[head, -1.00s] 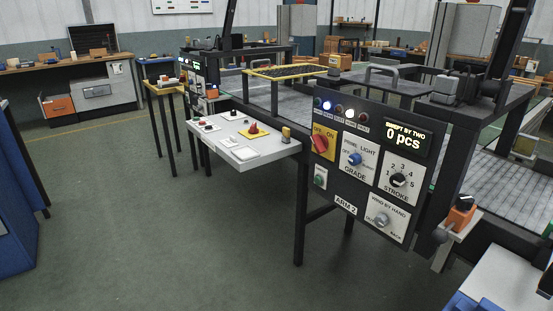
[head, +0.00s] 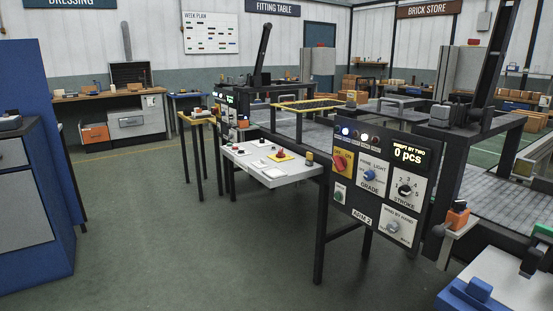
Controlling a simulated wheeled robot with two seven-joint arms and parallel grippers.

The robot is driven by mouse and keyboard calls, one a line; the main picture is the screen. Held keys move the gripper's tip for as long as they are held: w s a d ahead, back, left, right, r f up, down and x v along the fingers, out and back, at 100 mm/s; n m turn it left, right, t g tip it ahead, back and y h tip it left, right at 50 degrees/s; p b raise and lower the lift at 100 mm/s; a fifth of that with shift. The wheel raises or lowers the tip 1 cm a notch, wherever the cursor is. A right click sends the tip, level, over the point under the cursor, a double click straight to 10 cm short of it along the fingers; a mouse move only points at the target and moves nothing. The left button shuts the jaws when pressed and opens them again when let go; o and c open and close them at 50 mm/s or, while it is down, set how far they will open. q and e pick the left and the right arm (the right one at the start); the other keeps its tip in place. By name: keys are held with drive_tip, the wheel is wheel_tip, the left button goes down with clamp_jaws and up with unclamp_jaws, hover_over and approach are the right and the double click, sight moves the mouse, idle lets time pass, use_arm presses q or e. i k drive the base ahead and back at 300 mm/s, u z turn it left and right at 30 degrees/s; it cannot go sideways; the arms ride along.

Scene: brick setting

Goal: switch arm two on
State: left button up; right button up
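The black ARM 2 panel (head: 354,198) stands right of centre in the head view. Its red rotary OFF/ON switch (head: 340,163) sits on a yellow plate at the panel's upper left; I cannot clearly tell its setting from here. The panel also has a blue GRADE knob (head: 369,175), a black STROKE knob (head: 405,190) and a grey hand-wind knob (head: 393,227). The display (head: 411,154) reads 0 pcs, and one indicator lamp (head: 345,131) glows bluish white. Neither of my grippers shows.
A white shelf (head: 272,165) with buttons juts out left of the panel. A blue cabinet (head: 35,200) stands at the left. A white-topped bench (head: 510,290) is at the lower right. The green floor (head: 200,250) between is clear.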

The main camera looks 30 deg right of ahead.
sight(340, 162)
drive_tip(key=u, duration=0.35)
drive_tip(key=i, duration=2)
drive_tip(key=z, duration=1.3)
drive_tip(key=i, duration=1)
drive_tip(key=z, duration=1.05)
